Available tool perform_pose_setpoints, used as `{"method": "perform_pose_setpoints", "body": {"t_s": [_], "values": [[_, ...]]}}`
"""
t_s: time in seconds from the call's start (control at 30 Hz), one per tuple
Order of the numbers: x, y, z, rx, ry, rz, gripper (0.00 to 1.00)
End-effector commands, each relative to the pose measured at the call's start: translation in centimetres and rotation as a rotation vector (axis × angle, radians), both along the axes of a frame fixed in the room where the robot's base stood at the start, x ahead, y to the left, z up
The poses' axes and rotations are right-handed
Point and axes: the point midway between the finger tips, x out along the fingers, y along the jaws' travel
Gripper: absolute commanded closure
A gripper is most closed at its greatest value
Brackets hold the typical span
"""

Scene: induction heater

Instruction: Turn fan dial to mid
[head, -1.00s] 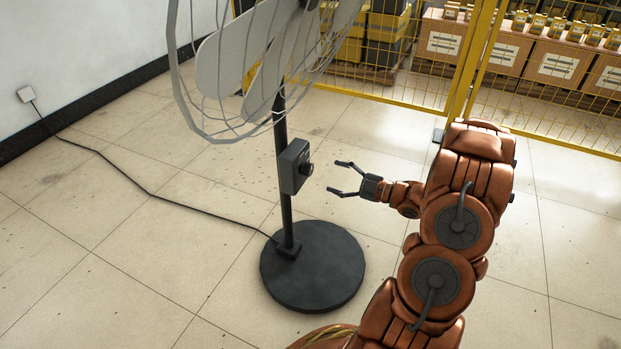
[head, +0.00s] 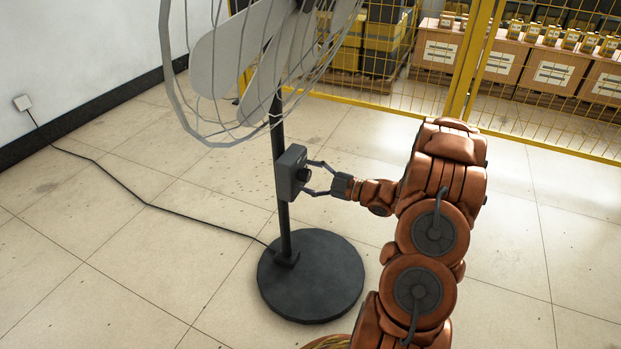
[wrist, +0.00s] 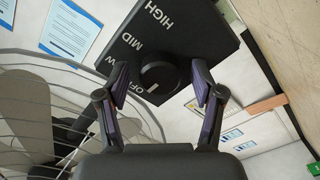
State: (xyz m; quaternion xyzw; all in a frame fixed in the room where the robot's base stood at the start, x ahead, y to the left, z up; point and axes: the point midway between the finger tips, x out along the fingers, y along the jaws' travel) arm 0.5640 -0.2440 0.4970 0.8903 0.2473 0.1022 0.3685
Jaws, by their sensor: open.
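The fan's dark control box (head: 286,173) is on the pole, below the fan cage. It fills the upper middle of the wrist view (wrist: 215,45). Its round black dial (wrist: 160,72) has a white mark low on its face, on the side towards the OFF label. HIGH and MID read clearly; the LOW and OFF labels are partly covered by my left finger. My gripper (head: 308,178) is open at the box, its two fingers on either side of the dial. In the wrist view (wrist: 160,100) gaps show between the fingers and the dial.
The fan cage (head: 215,125) hangs close above the box. The round fan base (head: 320,285) stands on the tiled floor. A black cable (head: 145,203) runs to a wall socket (head: 23,102). A yellow mesh fence (head: 470,65) stands behind, with boxes beyond it.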

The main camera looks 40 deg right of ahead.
Motion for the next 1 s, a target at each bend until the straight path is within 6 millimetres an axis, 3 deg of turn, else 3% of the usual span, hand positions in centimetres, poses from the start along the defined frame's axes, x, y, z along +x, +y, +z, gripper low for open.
{"method": "perform_pose_setpoints", "body": {"t_s": [0.2,0.8,1.0], "values": [[0.02,0.02,0.02,0.000,0.000,0.000,0.33],[0.01,0.03,0.01,0.000,-0.001,0.001,0.93],[0.01,0.02,0.13,0.012,0.007,0.000,0.93]]}}
